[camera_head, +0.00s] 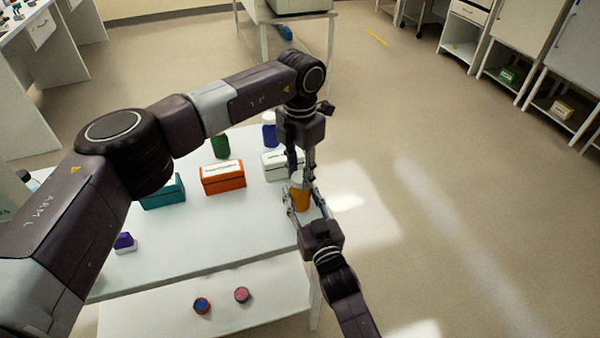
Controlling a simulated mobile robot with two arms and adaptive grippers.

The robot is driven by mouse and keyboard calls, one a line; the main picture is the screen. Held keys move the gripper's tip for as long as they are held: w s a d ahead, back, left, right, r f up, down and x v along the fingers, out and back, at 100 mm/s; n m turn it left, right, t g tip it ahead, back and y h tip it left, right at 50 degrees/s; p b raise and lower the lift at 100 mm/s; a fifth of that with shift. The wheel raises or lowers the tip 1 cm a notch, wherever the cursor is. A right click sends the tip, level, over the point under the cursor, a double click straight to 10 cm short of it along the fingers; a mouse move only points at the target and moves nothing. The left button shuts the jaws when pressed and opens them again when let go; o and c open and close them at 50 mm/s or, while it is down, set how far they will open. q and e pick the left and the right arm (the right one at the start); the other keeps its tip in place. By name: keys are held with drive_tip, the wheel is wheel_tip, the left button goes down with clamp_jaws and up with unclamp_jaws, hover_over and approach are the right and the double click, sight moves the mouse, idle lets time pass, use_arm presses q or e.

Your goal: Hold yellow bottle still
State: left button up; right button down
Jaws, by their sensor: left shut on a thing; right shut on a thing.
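The yellow bottle (299,198), orange-yellow with a pale top, stands upright at the right edge of the white table. My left gripper (301,178) comes down from above and is shut at the bottle's top; its fingers partly hide the cap. My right gripper (302,205) comes in from the near side and is shut around the bottle's body. The exact finger contacts are small and partly hidden.
On the white table (200,240) stand a teal box (163,194), an orange box (223,181), a white box (276,167), a green bottle (220,147) and a blue bottle (269,135). A purple-topped item (124,241) is at left. Two round lids (241,294) lie on the lower, nearer surface.

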use_arm(q)
drive_tip(key=o, duration=1.4)
drive_tip(key=shift+c, duration=0.2)
wheel_tip(320, 180, up, 12)
use_arm(e)
drive_tip(key=c, duration=1.2)
unclamp_jaws()
drive_tip(key=shift+o, duration=0.2)
drive_tip(key=v, duration=1.2)
